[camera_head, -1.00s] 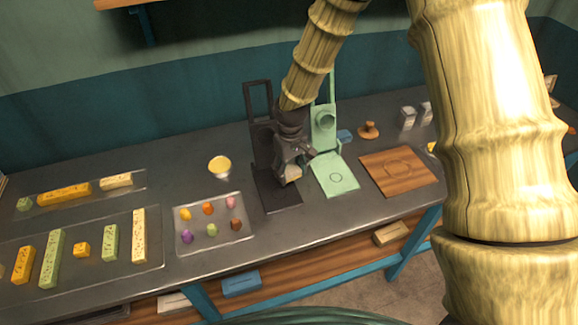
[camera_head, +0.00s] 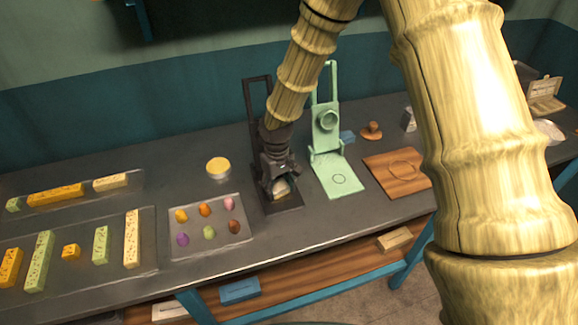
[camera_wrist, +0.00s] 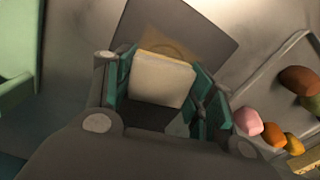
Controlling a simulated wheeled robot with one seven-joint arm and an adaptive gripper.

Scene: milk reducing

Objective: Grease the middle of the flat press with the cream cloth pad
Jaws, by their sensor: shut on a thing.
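The dark press (camera_head: 293,203) stands on the bench with its frame upright at the back and its flat base plate in front. My gripper (camera_head: 281,187) is over that base plate. In the wrist view my gripper (camera_wrist: 163,85) is shut on the cream cloth pad (camera_wrist: 162,80), a pale block between its teal fingers. The pad is over the dark plate (camera_wrist: 205,25), and a yellowish smear (camera_wrist: 172,45) shows on the plate just beyond it. I cannot tell whether the pad touches the plate. The gripper hides part of the plate.
A green press (camera_head: 340,183) stands close on the right, with a wooden board (camera_head: 385,172) beyond it. A tray (camera_head: 190,252) of small coloured pieces and a round yellow-topped tin (camera_head: 218,168) are on the left. Trays of patterned bars lie farther left.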

